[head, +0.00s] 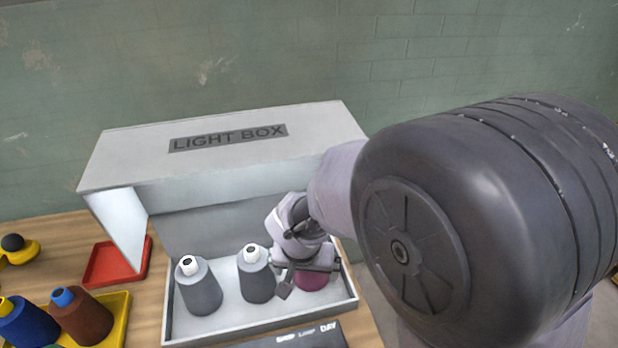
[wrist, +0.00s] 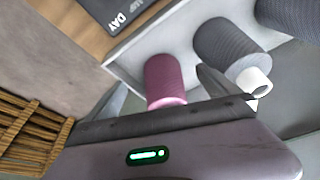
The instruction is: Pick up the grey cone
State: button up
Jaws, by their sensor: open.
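Two grey cones with white tips stand upright in the light box (head: 340,308): the left grey cone (head: 202,292) and the middle grey cone (head: 257,282). To their right is a plum cone (head: 311,281), partly hidden behind my gripper (head: 303,279). In the wrist view the plum cone (wrist: 164,78) lies between my open fingers, and one dark finger (wrist: 212,82) shows between it and the nearer grey cone (wrist: 228,43). The other grey cone (wrist: 290,17) is cut off at the top right. Nothing is visibly held, and contact with the cones cannot be told.
The light box roof (head: 230,145) overhangs the back of the cones. A red tray (head: 117,262) and a yellow tray (head: 116,318) with a brown cone (head: 82,317) and a blue cone (head: 27,323) are at left. A slatted wooden thing (wrist: 30,135) shows in the wrist view.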

send_over(308, 281)
jog(key=w, duration=0.2)
jog(key=shift+w+d, duration=0.2)
jog(key=shift+d, duration=0.05)
jog(key=b+x, duration=0.2)
jog(key=x, duration=0.3)
jog(key=shift+w+d+f, duration=0.1)
jog(key=shift+w, duration=0.15)
jog(key=shift+c, duration=0.2)
jog(key=c, duration=2)
